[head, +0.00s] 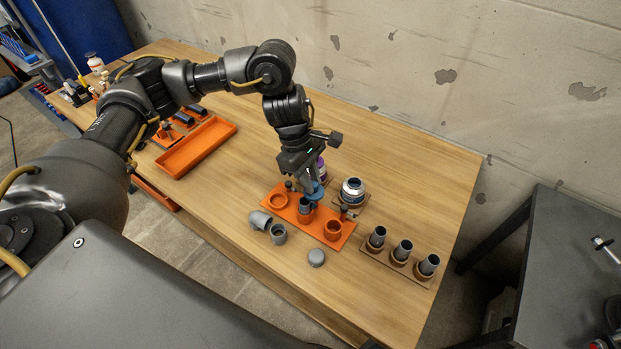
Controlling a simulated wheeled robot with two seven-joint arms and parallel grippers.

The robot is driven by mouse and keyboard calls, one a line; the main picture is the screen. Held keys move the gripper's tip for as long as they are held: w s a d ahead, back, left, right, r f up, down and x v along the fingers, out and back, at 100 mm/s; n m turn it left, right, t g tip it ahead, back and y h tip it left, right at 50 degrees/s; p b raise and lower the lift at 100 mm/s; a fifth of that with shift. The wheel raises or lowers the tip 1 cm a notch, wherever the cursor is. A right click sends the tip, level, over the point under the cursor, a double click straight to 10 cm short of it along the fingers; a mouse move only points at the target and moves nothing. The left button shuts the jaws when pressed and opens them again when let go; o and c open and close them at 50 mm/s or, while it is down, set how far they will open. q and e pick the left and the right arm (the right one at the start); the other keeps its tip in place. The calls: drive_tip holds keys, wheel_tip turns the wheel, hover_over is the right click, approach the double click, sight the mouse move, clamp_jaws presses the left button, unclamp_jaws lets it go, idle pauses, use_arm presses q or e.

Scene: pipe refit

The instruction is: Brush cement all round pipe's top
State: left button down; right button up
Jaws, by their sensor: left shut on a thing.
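An orange plate (313,225) with several round sockets lies on the wooden table. A short dark grey pipe (304,205) stands upright in its middle socket. My left gripper (311,186) points down just above this pipe and is shut on a blue brush cap (316,191). The brush end below the cap is hidden or too small to make out, so I cannot tell whether it touches the pipe. An open blue-and-white can (352,190) stands behind the plate to the right. A purple-topped can (321,170) is partly hidden behind my gripper. My right gripper is out of view.
Grey fittings (279,233) and a grey cap (316,257) lie in front of the plate. A rack (392,262) with upright pipes is to the right. An orange tray (197,148) is at the left. The table's back right is clear.

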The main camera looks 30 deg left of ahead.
use_arm(q)
drive_tip(key=shift+w+d, duration=0.15)
drive_tip(key=shift+d, duration=0.2)
drive_tip(key=shift+r+p, duration=1.9)
drive_tip(key=shift+r, duration=0.85)
